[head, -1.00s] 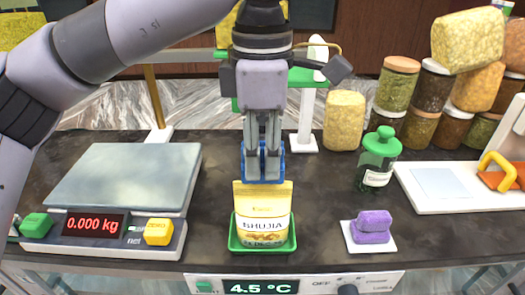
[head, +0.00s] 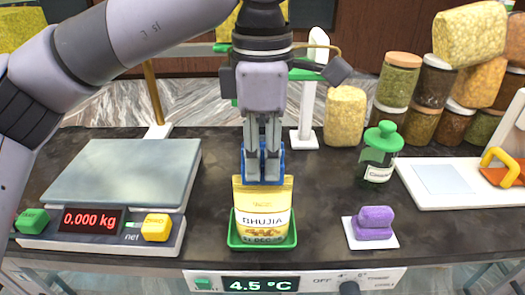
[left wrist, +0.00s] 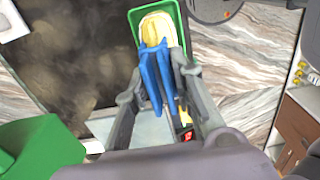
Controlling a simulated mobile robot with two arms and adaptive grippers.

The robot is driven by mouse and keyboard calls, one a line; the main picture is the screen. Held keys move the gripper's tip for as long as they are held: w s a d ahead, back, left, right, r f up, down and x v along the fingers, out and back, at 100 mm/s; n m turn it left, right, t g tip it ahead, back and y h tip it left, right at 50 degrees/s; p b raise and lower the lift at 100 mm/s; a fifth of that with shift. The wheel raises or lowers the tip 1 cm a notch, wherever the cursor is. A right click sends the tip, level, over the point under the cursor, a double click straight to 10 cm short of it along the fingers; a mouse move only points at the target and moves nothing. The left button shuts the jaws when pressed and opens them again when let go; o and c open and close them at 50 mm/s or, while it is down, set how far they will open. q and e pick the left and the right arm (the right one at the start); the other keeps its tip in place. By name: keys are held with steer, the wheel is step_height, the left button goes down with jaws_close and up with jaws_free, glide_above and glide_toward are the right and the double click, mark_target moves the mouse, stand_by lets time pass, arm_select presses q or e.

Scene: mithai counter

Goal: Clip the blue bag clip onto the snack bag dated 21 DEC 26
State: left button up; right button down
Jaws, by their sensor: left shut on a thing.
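The yellow snack bag (head: 263,208), labelled BHUJIA, stands upright in a green tray (head: 236,241) at the counter's front. My left gripper (head: 264,180) points down at the bag's top edge and is shut on the blue bag clip (head: 281,166). In the left wrist view, the clip (left wrist: 153,77) lies between the fingers, its far end at the bag's top (left wrist: 153,28). I cannot tell whether the clip grips the bag. My right gripper is not in view.
A scale (head: 120,170) reading 0.000 kg stands left. A purple block (head: 374,219) on a white card, a green-lidded bottle (head: 380,155) and several jars (head: 395,82) are on the right. Dark counter between tray and purple block is clear.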

arm_select(q)
steer(key=shift+f, duration=0.15)
stand_by(0.4)
steer(key=shift+f+b, duration=0.65)
steer(key=shift+f, duration=0.05)
steer(key=o, duration=1)
steer(key=o, duration=0.5)
steer(key=shift+r, duration=0.1)
